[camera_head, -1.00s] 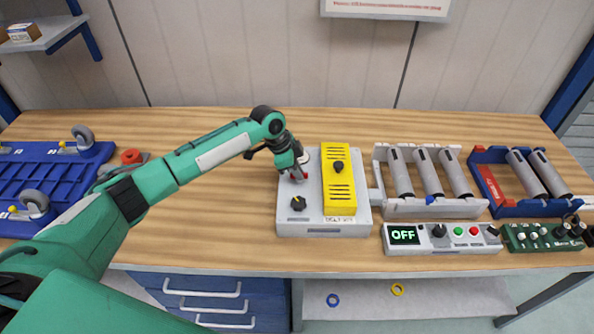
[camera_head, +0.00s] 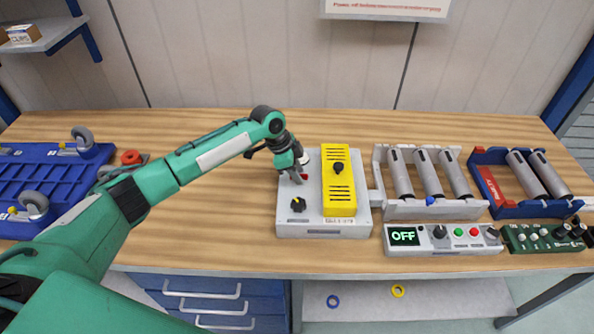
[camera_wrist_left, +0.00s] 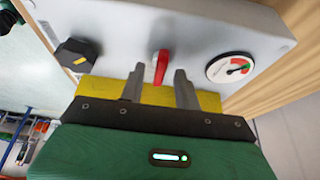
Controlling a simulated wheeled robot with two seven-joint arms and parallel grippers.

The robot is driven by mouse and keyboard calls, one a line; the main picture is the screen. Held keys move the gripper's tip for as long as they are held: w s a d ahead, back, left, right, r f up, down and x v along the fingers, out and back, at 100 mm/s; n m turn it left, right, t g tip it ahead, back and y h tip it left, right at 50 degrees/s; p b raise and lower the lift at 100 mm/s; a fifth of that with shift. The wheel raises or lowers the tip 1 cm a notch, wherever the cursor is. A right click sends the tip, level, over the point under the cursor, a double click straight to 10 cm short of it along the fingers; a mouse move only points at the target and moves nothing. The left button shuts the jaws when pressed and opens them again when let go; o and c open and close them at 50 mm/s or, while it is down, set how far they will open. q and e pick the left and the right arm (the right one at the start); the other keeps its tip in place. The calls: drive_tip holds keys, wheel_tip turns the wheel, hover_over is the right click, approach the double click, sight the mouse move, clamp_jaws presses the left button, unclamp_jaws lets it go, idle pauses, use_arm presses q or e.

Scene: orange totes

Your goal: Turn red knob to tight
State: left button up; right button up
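The red knob (camera_wrist_left: 160,67) is a narrow red lever on the pale grey box (camera_wrist_left: 118,25). In the head view only a little of the knob (camera_head: 305,176) shows beside my gripper. My left gripper (camera_head: 293,172) is over the left part of the box. In the left wrist view its two dark fingers (camera_wrist_left: 159,72) are apart, one on each side of the red knob, with gaps between. A round gauge (camera_wrist_left: 230,68) with a red and green dial is right of the knob. A black knob (camera_wrist_left: 75,53) with a yellow mark is left of it. My right gripper is not in view.
A yellow slotted cover (camera_head: 339,200) with a black knob stands on the box just right of my gripper. A control panel reading OFF (camera_head: 455,245) and roller racks (camera_head: 435,207) are further right. A blue tray (camera_head: 95,160) with casters is at left.

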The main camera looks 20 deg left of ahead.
use_arm(q)
drive_tip(key=shift+r, duration=0.1)
drive_tip(key=b+v, duration=0.3)
drive_tip(key=v, duration=1)
drive_tip(key=shift+a+r+b, duration=0.2)
drive_tip(key=shift+r+b, duration=0.05)
drive_tip(key=shift+b, duration=0.1)
drive_tip(key=shift+s+f, duration=0.1)
